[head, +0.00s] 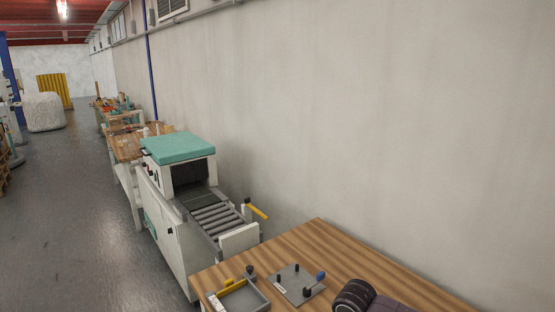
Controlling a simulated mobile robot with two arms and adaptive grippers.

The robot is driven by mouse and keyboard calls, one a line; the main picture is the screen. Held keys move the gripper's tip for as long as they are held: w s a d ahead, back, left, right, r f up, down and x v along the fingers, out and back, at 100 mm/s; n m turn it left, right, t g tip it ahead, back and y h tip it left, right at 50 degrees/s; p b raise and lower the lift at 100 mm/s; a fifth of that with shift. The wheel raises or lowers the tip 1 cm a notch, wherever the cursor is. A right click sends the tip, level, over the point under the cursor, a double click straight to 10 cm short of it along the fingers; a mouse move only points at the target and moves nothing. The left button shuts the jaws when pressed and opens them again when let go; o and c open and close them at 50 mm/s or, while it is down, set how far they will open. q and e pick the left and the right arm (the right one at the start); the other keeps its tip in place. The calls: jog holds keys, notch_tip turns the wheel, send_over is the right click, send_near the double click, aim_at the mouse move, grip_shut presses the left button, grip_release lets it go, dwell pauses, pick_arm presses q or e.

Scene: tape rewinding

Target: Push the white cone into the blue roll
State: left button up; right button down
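I cannot make out a white cone or a blue roll in the head view. A small blue knob-like piece (321,276) stands at the right end of a grey plate with several dark pegs (296,284) on the wooden table; it is too small to tell what it is.
The wooden table (345,250) fills the lower right against a bare wall. A grey tray with yellow parts (238,297) and dark ribbed round things (354,296), cut off below, are on or above it. A teal-topped roller machine (178,150) stands behind, left. Floor is open at left.

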jog(key=shift+f+b, duration=0.4)
jog(key=shift+f, duration=0.6)
dwell(0.4)
dwell(0.4)
notch_tip(320, 180, up, 8)
jog(key=p, duration=0.8)
dwell(0.4)
